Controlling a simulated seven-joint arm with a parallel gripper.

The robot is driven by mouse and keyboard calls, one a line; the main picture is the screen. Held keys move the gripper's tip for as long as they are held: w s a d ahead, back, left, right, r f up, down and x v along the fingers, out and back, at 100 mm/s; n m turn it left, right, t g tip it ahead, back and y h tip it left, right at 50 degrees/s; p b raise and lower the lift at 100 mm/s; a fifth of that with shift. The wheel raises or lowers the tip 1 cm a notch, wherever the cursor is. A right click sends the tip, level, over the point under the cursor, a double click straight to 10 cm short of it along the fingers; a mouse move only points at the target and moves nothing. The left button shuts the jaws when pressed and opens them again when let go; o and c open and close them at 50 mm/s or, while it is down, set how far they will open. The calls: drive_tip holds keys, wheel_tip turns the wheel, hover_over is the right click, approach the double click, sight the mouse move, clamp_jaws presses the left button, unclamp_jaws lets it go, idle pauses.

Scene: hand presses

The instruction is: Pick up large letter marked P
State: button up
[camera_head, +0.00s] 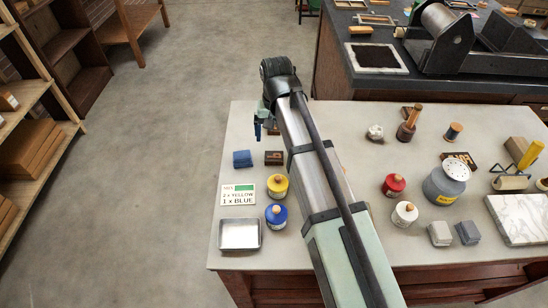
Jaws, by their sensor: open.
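My gripper (264,127) hangs over the left part of the pale table, toward its back edge. It is open, and I see nothing between its fingers. A small dark brown block (274,158) lies on the table just below it in the picture, apart from it. A larger dark block (460,160) with a marking on its face lies at the right, behind the grey shaker. Another brown block (408,111) lies at the back, partly hidden by a wooden-handled tool. No mark can be read clearly as P. My arm hides the middle of the table.
A blue cloth (242,159) lies left of the small block. A sign card (238,194), yellow jar (278,187), blue jar (276,216) and metal tray (240,234) stand nearer. Red (394,186) and white (404,213) jars and a grey shaker (444,184) stand right of my arm.

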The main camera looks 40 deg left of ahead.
sight(274, 157)
drive_tip(key=shift+f, duration=1.9)
drive_tip(key=shift+s+a+f, duration=0.1)
drive_tip(key=shift+s+f, duration=0.05)
drive_tip(key=shift+f, duration=1.2)
drive_tip(key=shift+s+f, duration=0.1)
drive_tip(key=shift+f, duration=1.2)
drive_tip(key=c, duration=1.1)
drive_tip(key=shift+r, duration=0.15)
drive_tip(key=shift+c, duration=0.2)
